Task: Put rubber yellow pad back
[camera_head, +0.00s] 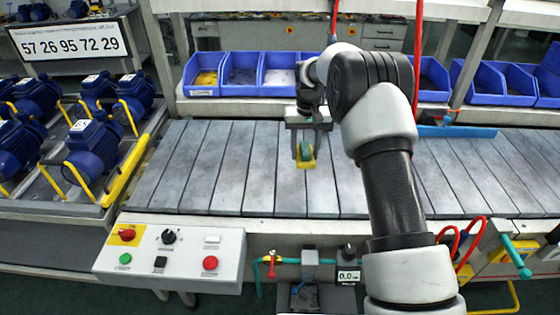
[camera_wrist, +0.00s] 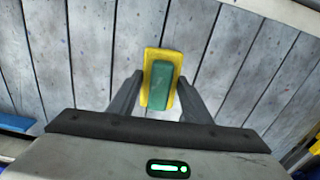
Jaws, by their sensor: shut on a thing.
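The yellow pad (camera_head: 306,165) has a green block-like part on its upper face. My gripper (camera_head: 305,156) points down over the grey slatted conveyor and is shut on the pad. In the wrist view the yellow pad (camera_wrist: 168,53) sits between the two dark fingers of my gripper (camera_wrist: 160,80), with the green part facing the camera. The pad appears to be above the slats; I cannot tell how large the gap is.
Blue bins stand on the shelf behind the conveyor; the leftmost bin (camera_head: 202,91) holds yellow pieces. Blue motors (camera_head: 93,148) stand on a rack at left. A control box (camera_head: 190,258) is in front. The conveyor's left part (camera_head: 205,165) is clear.

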